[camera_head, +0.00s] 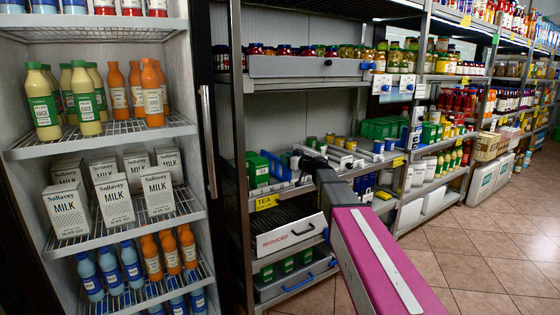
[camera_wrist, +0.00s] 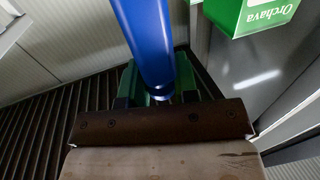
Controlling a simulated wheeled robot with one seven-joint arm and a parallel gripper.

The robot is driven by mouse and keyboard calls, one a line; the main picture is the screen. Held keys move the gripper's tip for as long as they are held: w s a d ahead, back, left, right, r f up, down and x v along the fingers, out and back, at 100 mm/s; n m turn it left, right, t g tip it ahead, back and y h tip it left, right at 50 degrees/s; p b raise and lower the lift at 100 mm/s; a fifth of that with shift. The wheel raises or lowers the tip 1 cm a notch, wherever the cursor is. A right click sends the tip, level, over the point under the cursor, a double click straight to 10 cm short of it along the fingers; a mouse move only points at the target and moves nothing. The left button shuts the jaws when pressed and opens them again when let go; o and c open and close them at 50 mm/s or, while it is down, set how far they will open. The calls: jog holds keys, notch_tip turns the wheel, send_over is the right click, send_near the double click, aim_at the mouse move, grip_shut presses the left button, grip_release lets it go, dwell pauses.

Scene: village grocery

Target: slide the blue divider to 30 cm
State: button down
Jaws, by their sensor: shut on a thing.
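The blue divider (camera_wrist: 147,38) shows in the wrist view as a long smooth blue bar that runs from the top edge down to my gripper (camera_wrist: 158,82). My gripper's green fingers stand on both sides of the bar and are shut on it. The brown palm plate hides what lies below the fingers. In the head view my magenta arm reaches to the shelf above the TEA label, and my gripper (camera_head: 308,162) is small and dark there. Blue parts show beside it, but I cannot tell clearly which is the divider. No scale marking is readable.
A green Orchava box (camera_wrist: 250,14) is right of the bar in the wrist view. In the head view, green boxes (camera_head: 257,170) stand left of my gripper and tins (camera_head: 350,144) right of it. A white REDUCED drawer (camera_head: 290,235) is below.

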jog(key=w+d, duration=0.6)
jog(key=d, duration=0.3)
jog(key=shift+w, duration=0.1)
jog(key=c, duration=1)
grip_release()
jog(key=shift+c, duration=0.2)
jog(key=v, duration=1.1)
